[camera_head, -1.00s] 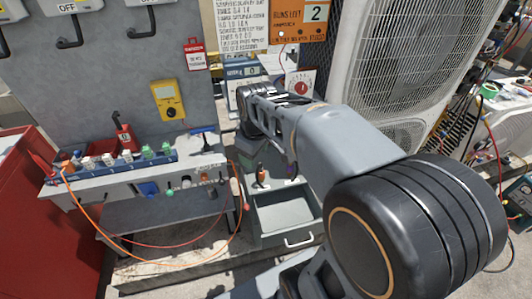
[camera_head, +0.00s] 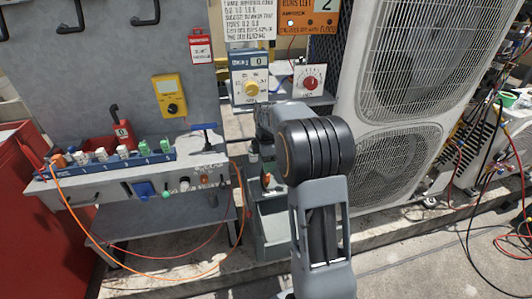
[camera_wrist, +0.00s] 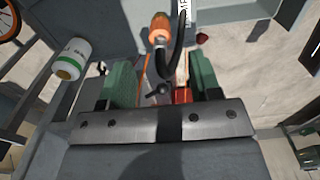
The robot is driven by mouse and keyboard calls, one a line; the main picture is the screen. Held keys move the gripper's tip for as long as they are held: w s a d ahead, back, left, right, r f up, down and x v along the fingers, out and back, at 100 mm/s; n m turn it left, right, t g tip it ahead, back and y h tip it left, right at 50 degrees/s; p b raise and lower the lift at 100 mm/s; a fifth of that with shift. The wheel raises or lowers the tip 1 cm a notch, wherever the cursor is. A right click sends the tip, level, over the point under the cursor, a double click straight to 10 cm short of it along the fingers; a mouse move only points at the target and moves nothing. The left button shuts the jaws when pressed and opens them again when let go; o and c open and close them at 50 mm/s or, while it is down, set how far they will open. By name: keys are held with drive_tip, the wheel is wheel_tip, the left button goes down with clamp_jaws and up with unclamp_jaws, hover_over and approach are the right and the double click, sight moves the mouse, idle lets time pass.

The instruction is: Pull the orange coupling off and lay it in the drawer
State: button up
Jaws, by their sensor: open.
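The orange coupling (camera_wrist: 159,28) shows in the wrist view, joined to a black hose, just beyond my gripper and near the top of the picture. My gripper (camera_wrist: 165,82) has its two green fingers spread apart, with no coupling between them. In the head view my arm hides most of the gripper. A small orange part (camera_head: 267,180) shows beside the arm there, though I cannot tell if it is the same coupling. The open grey drawer (camera_head: 268,243) lies below it, partly covered by my arm.
A bench with a blue manifold (camera_head: 120,161) and an orange hose stands left. A large condenser (camera_head: 395,150) stands right.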

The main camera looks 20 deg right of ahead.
sight(266, 176)
wheel_tip(266, 176, down, 7)
drive_tip(key=shift+r+b, duration=0.1)
drive_tip(key=shift+b, duration=0.45)
clamp_jaws()
idle(0.6)
